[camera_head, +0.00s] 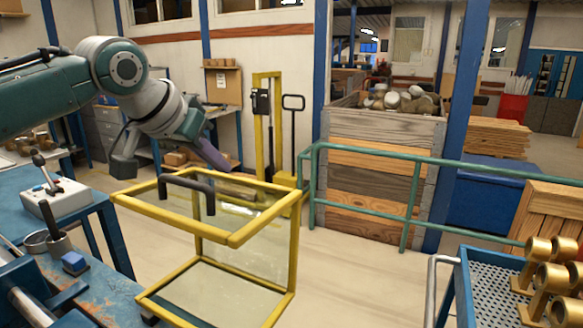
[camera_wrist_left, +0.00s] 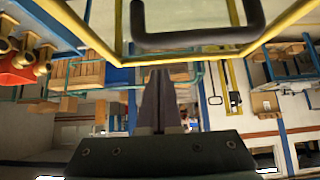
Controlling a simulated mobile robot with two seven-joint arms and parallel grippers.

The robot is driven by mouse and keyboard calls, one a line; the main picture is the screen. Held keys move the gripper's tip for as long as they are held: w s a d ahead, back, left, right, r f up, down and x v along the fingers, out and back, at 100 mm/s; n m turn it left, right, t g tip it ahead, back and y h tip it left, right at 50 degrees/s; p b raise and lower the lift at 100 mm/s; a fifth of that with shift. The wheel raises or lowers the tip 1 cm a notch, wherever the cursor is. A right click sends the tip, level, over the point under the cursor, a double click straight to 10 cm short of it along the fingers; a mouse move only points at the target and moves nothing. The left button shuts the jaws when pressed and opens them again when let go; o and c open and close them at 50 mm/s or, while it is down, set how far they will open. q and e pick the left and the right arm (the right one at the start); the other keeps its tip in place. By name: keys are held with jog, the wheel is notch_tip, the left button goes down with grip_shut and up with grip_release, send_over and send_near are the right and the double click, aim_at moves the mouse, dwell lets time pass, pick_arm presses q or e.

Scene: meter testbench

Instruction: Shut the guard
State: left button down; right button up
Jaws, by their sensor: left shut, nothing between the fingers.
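The guard is a yellow frame with clear panels (camera_head: 170,220), standing beside the blue bench in the middle of the head view. Its upper panel lies roughly level and carries a dark handle (camera_head: 190,183). My left gripper (camera_head: 224,166) is shut and empty, with its fingers by the far edge of that panel, beyond the handle. In the left wrist view the shut fingers (camera_wrist_left: 160,76) point toward the yellow rail (camera_wrist_left: 225,51), with the dark handle (camera_wrist_left: 200,38) beyond it. Contact with the rail cannot be told. My right gripper is not in view.
A blue bench (camera_head: 105,290) with a grey joystick box (camera_head: 55,197) is at the left. A green railing (camera_head: 375,152) runs behind and to the right. A blue cart (camera_head: 490,262) with brass parts (camera_head: 555,275) stands at the lower right. Floor between is clear.

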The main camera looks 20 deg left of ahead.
pick_arm(q)
jog(key=shift+s+a+f+p, duration=0.1)
jog(key=shift+s+f+p, duration=0.25)
jog(key=shift+s+p, duration=0.45)
jog(key=shift+s+a+f+p, duration=0.1)
jog(key=shift+s+f+p, duration=0.05)
jog(key=shift+s+p, duration=0.55)
jog(key=shift+s, duration=0.15)
